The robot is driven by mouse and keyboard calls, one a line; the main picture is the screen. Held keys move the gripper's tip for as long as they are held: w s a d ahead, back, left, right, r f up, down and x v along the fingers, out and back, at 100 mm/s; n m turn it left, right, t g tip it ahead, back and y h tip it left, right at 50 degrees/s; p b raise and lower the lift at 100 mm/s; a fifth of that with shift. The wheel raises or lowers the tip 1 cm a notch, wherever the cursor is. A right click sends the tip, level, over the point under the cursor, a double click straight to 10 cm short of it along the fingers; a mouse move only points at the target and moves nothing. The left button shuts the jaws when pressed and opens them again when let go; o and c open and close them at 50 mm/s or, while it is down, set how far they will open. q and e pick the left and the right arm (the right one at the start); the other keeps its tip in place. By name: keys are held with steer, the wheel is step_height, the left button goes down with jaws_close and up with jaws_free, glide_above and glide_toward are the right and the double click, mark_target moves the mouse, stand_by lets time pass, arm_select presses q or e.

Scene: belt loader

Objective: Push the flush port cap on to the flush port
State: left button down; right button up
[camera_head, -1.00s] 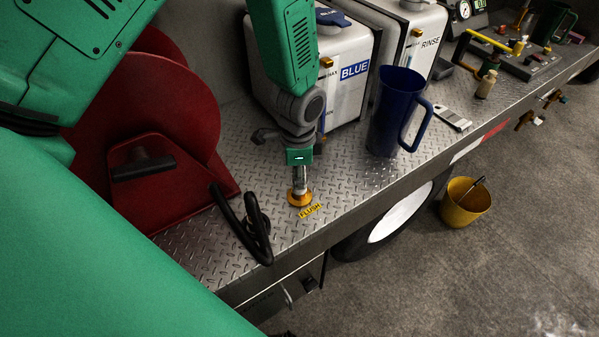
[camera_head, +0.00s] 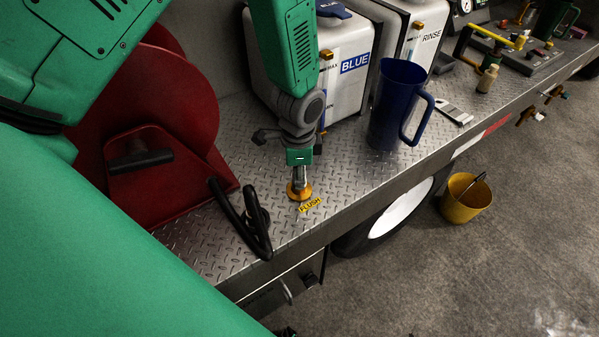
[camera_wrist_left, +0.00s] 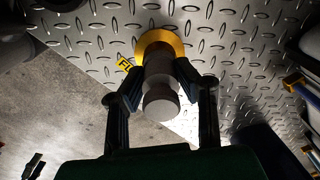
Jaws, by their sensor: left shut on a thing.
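The orange-yellow ring of the flush port (camera_head: 299,192) lies on the metal deck beside a yellow FLUSH label (camera_head: 310,203). My left gripper (camera_head: 300,175) points down right above it. In the left wrist view, my left gripper (camera_wrist_left: 158,82) has its two dark fingers shut on a grey cylindrical piece, which I take as the flush port cap (camera_wrist_left: 160,103). The cap stands in line with the ring (camera_wrist_left: 160,41) and hides part of it. Whether the cap is fully seated I cannot tell. My right gripper is not in view.
A black looped handle (camera_head: 245,220) and a red reel (camera_head: 165,95) stand left of the port. A blue jug (camera_head: 396,105) and a white BLUE tank (camera_head: 345,45) stand to the right and behind. The deck's front edge is close to the port.

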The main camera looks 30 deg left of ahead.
arm_select(q)
steer(key=c, duration=1.1)
jaws_free()
steer(key=shift+c, duration=0.2)
step_height(320, 180, up, 12)
steer(key=shift+f, duration=0.1)
